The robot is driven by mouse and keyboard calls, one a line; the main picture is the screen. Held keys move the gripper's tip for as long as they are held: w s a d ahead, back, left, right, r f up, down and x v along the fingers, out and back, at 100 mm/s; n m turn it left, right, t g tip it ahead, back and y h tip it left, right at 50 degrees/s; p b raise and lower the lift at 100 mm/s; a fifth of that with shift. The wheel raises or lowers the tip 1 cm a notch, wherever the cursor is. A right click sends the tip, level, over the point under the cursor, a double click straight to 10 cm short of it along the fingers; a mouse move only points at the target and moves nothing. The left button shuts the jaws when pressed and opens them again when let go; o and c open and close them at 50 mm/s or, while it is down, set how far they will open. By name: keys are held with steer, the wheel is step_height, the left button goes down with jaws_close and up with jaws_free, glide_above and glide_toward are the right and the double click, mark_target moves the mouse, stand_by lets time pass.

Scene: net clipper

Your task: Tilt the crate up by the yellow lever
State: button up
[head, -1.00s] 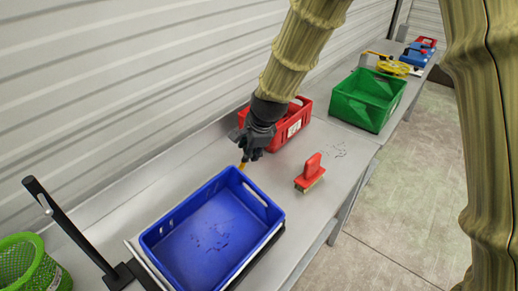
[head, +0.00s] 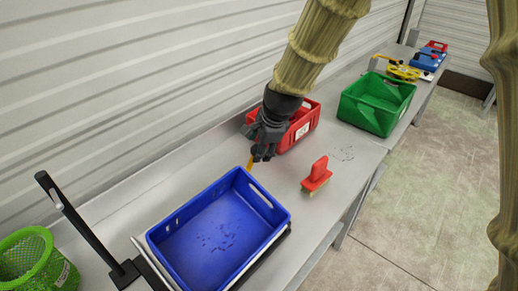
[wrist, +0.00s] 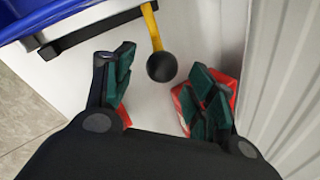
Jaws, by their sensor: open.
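The blue crate (head: 218,228) sits on a low stand on the bench in the head view, with small dark specks on its floor. The yellow lever (head: 251,163) stands out past the crate's far side, mostly hidden by my gripper (head: 264,150). In the wrist view the yellow lever (wrist: 151,28) ends in a black ball knob (wrist: 162,67). My gripper (wrist: 160,100) is open, its green-padded fingers on either side of the knob's line, with the knob ahead of the gap. I see no contact with the knob. The crate's edge (wrist: 40,18) shows at the upper left.
A red crate (head: 306,126) stands close behind my gripper, by the ribbed wall. A red-handled brush (head: 317,175) lies to the right. A green crate (head: 377,104) stands farther along. A black post (head: 85,227) and green basket (head: 32,262) are at left.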

steer(key=v, duration=0.9)
steer(key=shift+r, duration=0.15)
